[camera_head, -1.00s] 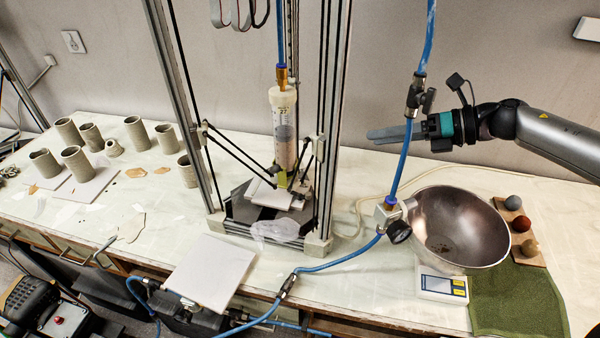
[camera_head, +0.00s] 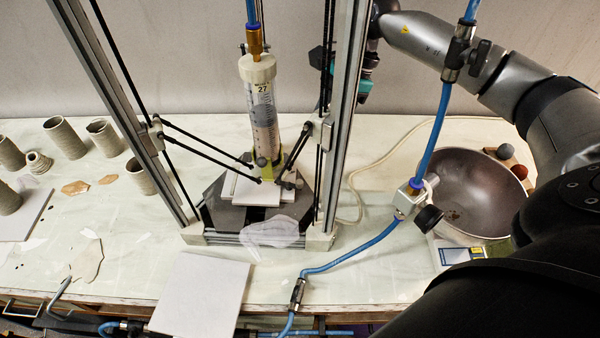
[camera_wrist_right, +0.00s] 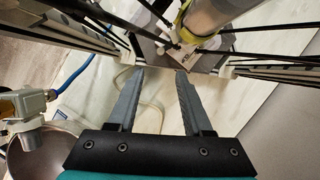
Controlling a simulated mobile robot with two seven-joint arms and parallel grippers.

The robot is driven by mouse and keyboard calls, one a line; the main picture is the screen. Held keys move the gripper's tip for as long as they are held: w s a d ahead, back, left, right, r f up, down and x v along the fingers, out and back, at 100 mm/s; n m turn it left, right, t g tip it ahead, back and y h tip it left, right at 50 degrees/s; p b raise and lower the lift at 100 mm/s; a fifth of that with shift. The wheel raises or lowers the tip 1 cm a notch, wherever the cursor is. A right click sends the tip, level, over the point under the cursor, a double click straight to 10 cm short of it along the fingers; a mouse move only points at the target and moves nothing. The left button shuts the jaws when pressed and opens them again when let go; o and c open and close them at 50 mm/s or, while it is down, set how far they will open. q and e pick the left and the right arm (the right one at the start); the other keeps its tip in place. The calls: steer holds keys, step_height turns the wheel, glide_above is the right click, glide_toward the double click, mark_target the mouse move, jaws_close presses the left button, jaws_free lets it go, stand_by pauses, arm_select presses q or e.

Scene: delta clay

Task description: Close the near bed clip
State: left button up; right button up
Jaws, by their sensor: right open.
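The printer's bed is a small white plate (camera_head: 262,196) on a dark hexagonal base (camera_head: 226,211), under the clay syringe (camera_head: 262,115). Small dark parts sit at the bed's right edge; I cannot tell which is the near bed clip or whether it is open. In the wrist view the pale plate (camera_wrist_right: 178,57) shows beyond the fingertips, partly covered by nozzle parts. My right gripper (camera_wrist_right: 161,74) is open and empty, pointing toward the bed, apart from it. In the head view its teal body (camera_head: 366,85) is partly hidden behind the printer's right column. My left gripper is not in view.
The printer's right column (camera_head: 345,130) and thin black rods stand close to my right gripper. A blue hose (camera_head: 435,135) with valves hangs before my right arm. A metal bowl (camera_head: 465,180) stands at right. A pale board (camera_head: 200,295) lies at the front edge.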

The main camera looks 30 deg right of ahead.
mark_target(299, 181)
steer(key=p+x, duration=0.1)
steer(key=x, duration=1)
steer(key=shift+w+a+f, duration=0.1)
steer(key=shift+a+f, duration=0.15)
steer(key=shift+f, duration=0.1)
steer(key=shift+c, duration=0.2)
jaws_close()
